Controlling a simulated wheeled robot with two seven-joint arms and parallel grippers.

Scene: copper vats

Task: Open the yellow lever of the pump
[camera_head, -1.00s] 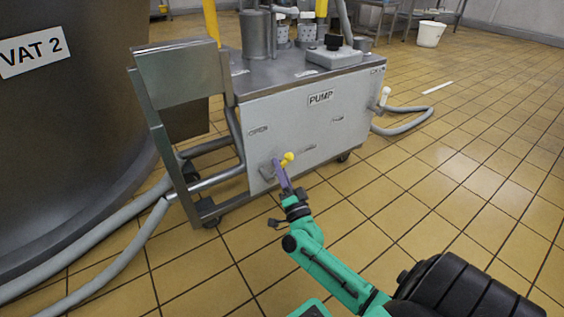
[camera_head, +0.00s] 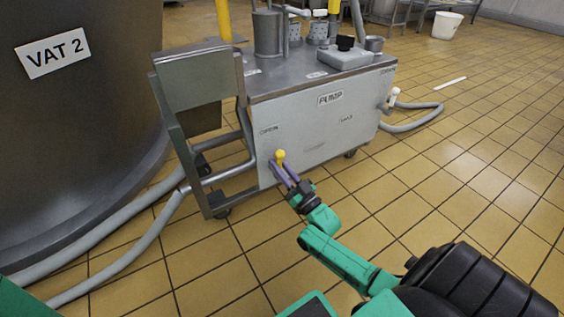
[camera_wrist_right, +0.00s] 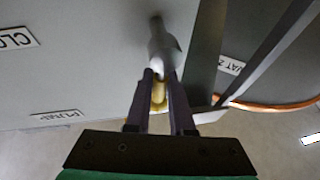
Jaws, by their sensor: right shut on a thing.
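The pump (camera_head: 322,120) is a grey metal cabinet on casters with a "PUMP" label. The yellow lever (camera_head: 280,155) sticks out low on the left of its front face, its round yellow knob pointing up. My right gripper (camera_head: 282,170) reaches it from the lower right. In the right wrist view the yellow lever (camera_wrist_right: 159,92) sits between the two dark fingers (camera_wrist_right: 160,90), which are shut on it. A grey fitting (camera_wrist_right: 162,45) joins it to the panel. My left gripper is not in view.
The large dark vat (camera_head: 80,130) labelled "VAT 2" stands at the left. Grey hoses (camera_head: 135,250) run along the floor beside it. A metal frame (camera_head: 195,90) stands at the pump's left end. The tiled floor at the right (camera_head: 480,150) is mostly free.

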